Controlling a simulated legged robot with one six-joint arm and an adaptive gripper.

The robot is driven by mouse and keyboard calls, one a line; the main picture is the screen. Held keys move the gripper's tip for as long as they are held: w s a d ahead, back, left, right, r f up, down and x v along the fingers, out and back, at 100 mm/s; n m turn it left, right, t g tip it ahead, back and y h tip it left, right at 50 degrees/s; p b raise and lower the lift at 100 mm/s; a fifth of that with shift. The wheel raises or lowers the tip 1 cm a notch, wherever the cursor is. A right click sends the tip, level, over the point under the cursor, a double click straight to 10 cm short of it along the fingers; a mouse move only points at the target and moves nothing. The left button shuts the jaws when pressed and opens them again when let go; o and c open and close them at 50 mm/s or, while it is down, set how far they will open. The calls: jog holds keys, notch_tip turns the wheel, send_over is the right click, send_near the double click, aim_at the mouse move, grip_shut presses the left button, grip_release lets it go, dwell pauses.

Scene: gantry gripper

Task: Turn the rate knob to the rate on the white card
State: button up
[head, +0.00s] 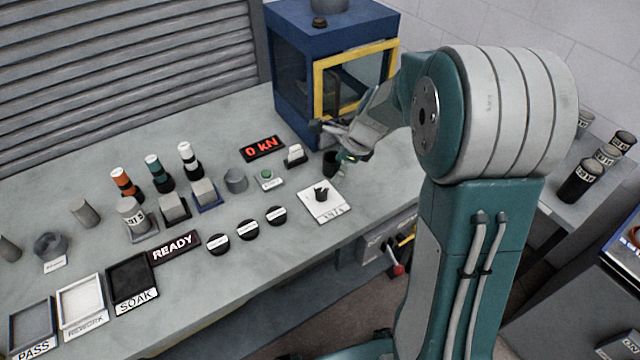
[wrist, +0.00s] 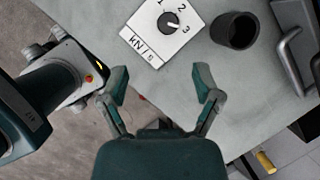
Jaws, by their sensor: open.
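The rate knob (head: 321,194) is a small black knob on a white plate (head: 335,209) near the bench's front edge. In the wrist view the knob (wrist: 169,22) shows at the top, with 1, 2, 3 and "kN/s" printed on its plate (wrist: 150,42). A small pale mark on the knob seems to face the 3 side; this is hard to be sure of. My gripper (wrist: 160,82) is open and empty, with the knob beyond its fingertips, apart from them. In the head view my gripper (head: 335,142) hangs near the blue press. I cannot make out a white card with a readable rate.
A dark cup (wrist: 236,30) stands right beside the knob plate. The blue press (head: 300,75) with a yellow frame stands behind. A red "0 kN" display (head: 262,148), a green button (head: 267,176) and several round black labelled discs (head: 247,230) lie to the left.

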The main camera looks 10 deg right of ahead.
aim_at(322, 192)
jog(key=shift+m, duration=0.8)
jog(key=x, duration=0.8)
jog(key=w+d+x, duration=0.1)
jog(key=x, duration=0.4)
jog(key=shift+s, duration=0.1)
jog(key=c, duration=1.1)
